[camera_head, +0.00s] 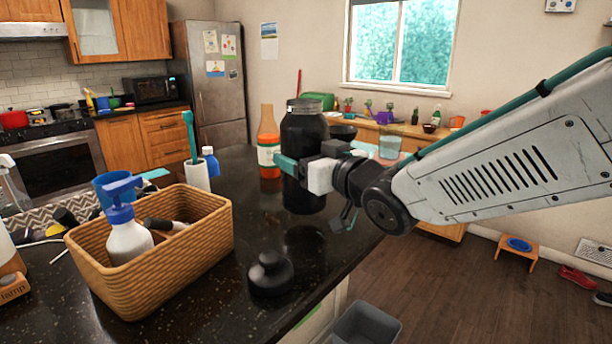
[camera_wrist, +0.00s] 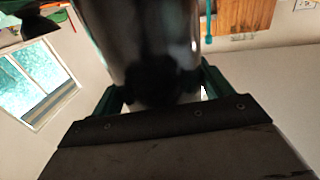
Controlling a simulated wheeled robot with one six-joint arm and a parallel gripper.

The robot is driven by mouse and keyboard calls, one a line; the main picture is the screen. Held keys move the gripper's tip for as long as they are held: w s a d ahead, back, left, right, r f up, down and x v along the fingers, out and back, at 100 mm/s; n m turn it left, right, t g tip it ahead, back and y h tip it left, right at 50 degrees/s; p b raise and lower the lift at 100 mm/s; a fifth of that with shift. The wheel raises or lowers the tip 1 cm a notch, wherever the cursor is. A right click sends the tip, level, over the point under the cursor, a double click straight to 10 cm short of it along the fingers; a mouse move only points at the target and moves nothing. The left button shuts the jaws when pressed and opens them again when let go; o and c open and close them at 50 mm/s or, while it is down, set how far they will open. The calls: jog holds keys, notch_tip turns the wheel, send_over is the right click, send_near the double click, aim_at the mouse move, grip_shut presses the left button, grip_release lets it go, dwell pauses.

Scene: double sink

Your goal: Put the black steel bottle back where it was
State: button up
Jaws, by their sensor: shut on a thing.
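The black steel bottle (camera_head: 304,135) is a dark, upright cylinder with a metallic rim at its open-looking top. It is in the middle of the head view, over the dark counter near its right part. My gripper (camera_head: 300,172) reaches it from the right and is shut around its body. In the wrist view the bottle (camera_wrist: 145,45) fills the space between the green fingers (camera_wrist: 160,95). I cannot tell whether its base touches the counter. A black rounded lid-like piece (camera_head: 270,274) stands on the counter near the front edge.
A wicker basket (camera_head: 185,262) holding a white spray bottle (camera_head: 129,240) stands at the left. An orange sauce bottle (camera_head: 268,140) stands just left of the black bottle. A white cup with a teal brush (camera_head: 196,176) and a blue bottle (camera_head: 211,162) stand behind the basket. Bare counter (camera_head: 240,215) lies between.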

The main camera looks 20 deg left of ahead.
jog(key=shift+s+f, duration=0.1)
jog(key=shift+f, duration=1.55)
jog(key=shift+f, duration=0.15)
jog(key=o, duration=1.6)
jog(key=shift+f, duration=0.1)
jog(key=shift+s+d+r, duration=0.1)
jog(key=shift+d+r, duration=0.05)
jog(key=shift+r, duration=0.05)
jog(key=v, duration=1.1)
jog(key=shift+s+d, duration=0.2)
jog(key=shift+d, duration=0.1)
